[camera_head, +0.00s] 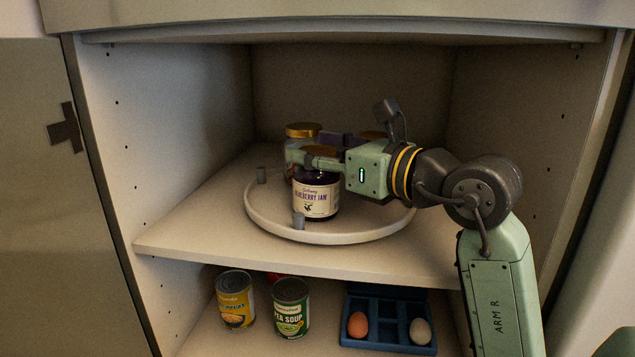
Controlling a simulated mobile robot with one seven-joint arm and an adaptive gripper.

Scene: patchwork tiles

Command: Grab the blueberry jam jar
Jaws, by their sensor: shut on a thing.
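The blueberry jam jar (316,200) stands on a round white turntable (275,223) on the cabinet's upper shelf. It is dark, with a pale label facing me. My gripper (312,161) reaches in from the right and is shut on the jar near its top. The gripper hides the upper part of this jar. Another jar with a gold lid (303,130) stands behind it, mostly hidden by the gripper. A further lid (373,135) shows behind my wrist, its body largely hidden.
The lower shelf holds a yellow can (235,299), a pea soup can (291,307) and a blue tray (388,343) with two eggs. Cabinet walls (180,130) close in both sides. The upper shelf's left front is clear.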

